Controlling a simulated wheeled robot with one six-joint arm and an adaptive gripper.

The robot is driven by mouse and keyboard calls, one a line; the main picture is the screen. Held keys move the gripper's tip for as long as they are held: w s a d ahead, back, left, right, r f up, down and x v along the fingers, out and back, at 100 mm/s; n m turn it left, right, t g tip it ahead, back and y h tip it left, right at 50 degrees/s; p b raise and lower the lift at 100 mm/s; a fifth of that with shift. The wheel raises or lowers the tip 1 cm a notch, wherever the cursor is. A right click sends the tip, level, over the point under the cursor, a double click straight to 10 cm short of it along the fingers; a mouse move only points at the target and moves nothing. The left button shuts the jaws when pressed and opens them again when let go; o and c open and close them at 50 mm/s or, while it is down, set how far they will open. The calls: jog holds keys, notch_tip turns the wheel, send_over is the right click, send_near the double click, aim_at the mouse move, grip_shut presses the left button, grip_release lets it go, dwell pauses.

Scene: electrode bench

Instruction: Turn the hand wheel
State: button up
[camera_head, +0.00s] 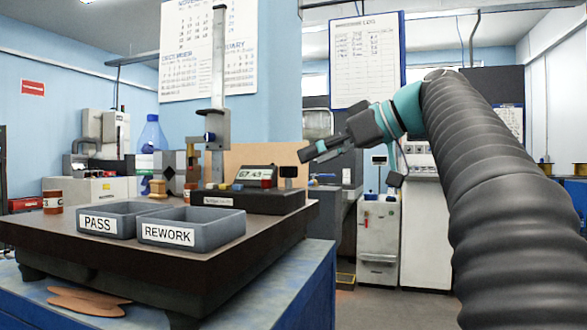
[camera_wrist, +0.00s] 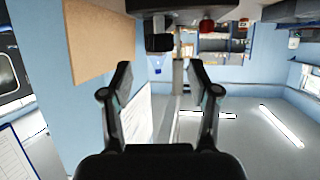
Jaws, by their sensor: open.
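No hand wheel can be made out for certain in either view. A tall gauge stand (camera_head: 218,60) rises from the dark bench plate, with a grey carriage (camera_head: 217,128) on its column and a small blue part on the carriage's left side. My gripper (camera_head: 306,153) is in the air right of the stand, pointing left, apart from everything. In the wrist view my gripper (camera_wrist: 160,65) shows two spread fingers with nothing between them.
PASS tray (camera_head: 97,223) and REWORK tray (camera_head: 182,235) stand at the front of the bench plate (camera_head: 130,262). A digital readout (camera_head: 254,174) sits behind them. A blue-capped bottle (camera_head: 152,135) and a brown jar (camera_head: 53,202) stand at left. Air around my gripper is clear.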

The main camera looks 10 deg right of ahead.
aim_at(289, 177)
jog(key=x, duration=0.5)
jog(key=shift+w+a+f, duration=0.1)
jog(key=shift+w+a, duration=0.1)
jog(key=shift+a, duration=0.05)
grip_shut()
